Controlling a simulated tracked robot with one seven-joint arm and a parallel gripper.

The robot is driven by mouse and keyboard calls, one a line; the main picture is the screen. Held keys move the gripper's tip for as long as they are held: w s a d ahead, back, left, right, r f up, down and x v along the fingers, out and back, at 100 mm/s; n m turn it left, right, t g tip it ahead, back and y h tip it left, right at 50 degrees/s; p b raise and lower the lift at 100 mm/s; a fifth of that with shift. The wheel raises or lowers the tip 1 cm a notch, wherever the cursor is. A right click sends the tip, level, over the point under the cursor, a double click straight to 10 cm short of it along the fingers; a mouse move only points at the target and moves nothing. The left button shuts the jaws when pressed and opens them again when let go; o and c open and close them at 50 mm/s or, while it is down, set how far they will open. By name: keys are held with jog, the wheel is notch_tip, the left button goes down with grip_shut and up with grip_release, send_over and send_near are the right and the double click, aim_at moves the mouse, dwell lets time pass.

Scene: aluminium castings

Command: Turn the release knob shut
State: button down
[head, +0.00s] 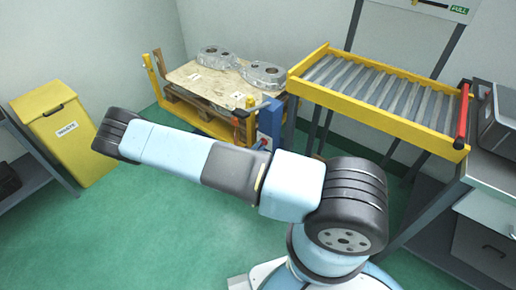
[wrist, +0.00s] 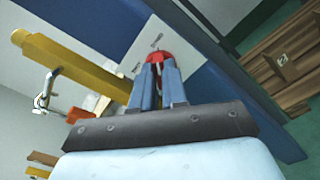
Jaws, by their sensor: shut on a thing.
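The red release knob (wrist: 153,55) shows in the wrist view, on a pale grey plate (wrist: 128,35) with small dark marks beside it. The plate is on a blue post (wrist: 215,85). My gripper (wrist: 155,76) is shut on the knob, with one blue-grey finger on each side. The fingers hide part of the knob, and its exact turn angle cannot be told.
Metal castings (head: 263,74) lie on a board on a wooden pallet (head: 190,98). A yellow-framed roller conveyor (head: 350,104) with a red bar (head: 462,110) stands to the right. A yellow waste bin (head: 58,135) stands at left. Green floor (head: 120,235) is clear at lower left.

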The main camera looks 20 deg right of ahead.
jog(key=shift+w+n, duration=0.2)
jog(key=shift+n, duration=8.4)
jog(key=c, duration=1.2)
grip_release()
jog(key=shift+w, duration=0.1)
jog(key=shift+o, duration=0.2)
jog(key=shift+a, duration=0.1)
jog(key=v, duration=1.3)
jog(key=shift+s+a, duration=0.25)
jog(key=shift+a, duration=0.05)
